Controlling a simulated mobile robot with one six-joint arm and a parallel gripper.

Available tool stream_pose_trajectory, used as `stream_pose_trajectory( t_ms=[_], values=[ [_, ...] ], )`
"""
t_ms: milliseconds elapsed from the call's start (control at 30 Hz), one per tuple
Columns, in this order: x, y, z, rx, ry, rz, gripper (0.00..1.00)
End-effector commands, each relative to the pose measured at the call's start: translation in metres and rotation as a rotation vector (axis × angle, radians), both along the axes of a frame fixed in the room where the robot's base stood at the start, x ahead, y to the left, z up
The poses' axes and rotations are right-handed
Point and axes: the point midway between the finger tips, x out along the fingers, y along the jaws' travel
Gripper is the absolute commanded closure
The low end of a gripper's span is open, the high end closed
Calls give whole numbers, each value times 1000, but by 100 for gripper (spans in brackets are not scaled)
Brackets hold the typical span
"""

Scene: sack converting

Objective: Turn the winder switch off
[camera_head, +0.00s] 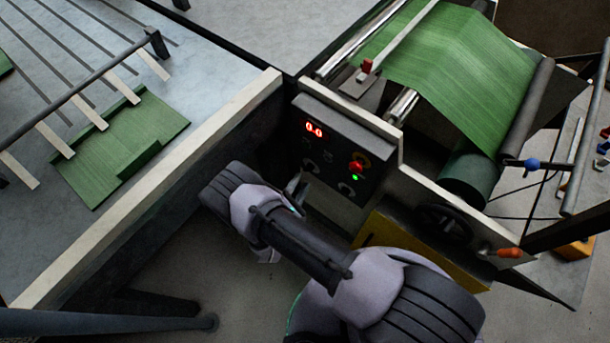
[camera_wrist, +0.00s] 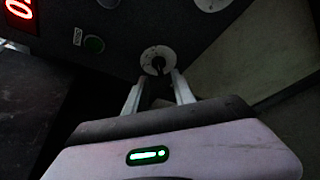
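A dark control panel (camera_head: 330,150) stands on the machine's end, with a red lit display reading 0.0 and several dials. In the wrist view a round white dial with a dark knob (camera_wrist: 158,61) is straight ahead of my gripper (camera_wrist: 157,85). The two pale fingers are apart, one on each side below the knob in the picture, with nothing held between them. I cannot tell whether they touch the knob. In the head view my gripper (camera_head: 297,186) is close to the panel's lower left. The switch labels are too small to read.
A red button (camera_head: 356,167) on yellow and a green light (camera_head: 354,178) are on the panel's right. A handwheel (camera_head: 444,220), green web (camera_head: 460,70) and slatted table (camera_head: 235,118) stand around.

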Motion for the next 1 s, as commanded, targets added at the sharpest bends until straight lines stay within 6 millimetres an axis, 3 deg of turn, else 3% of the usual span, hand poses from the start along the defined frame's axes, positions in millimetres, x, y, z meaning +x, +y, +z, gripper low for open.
stream_pose_trajectory(
  t_ms=[200, 600, 767, 1000],
  values=[
    [35, -14, -12, 1, 0, -2, 69],
    [43, -17, -12, -1, 0, 0, 69],
    [43, -17, -12, -1, 0, 0, 100],
    [43, -17, -12, -2, 1, 0, 100]
  ],
)
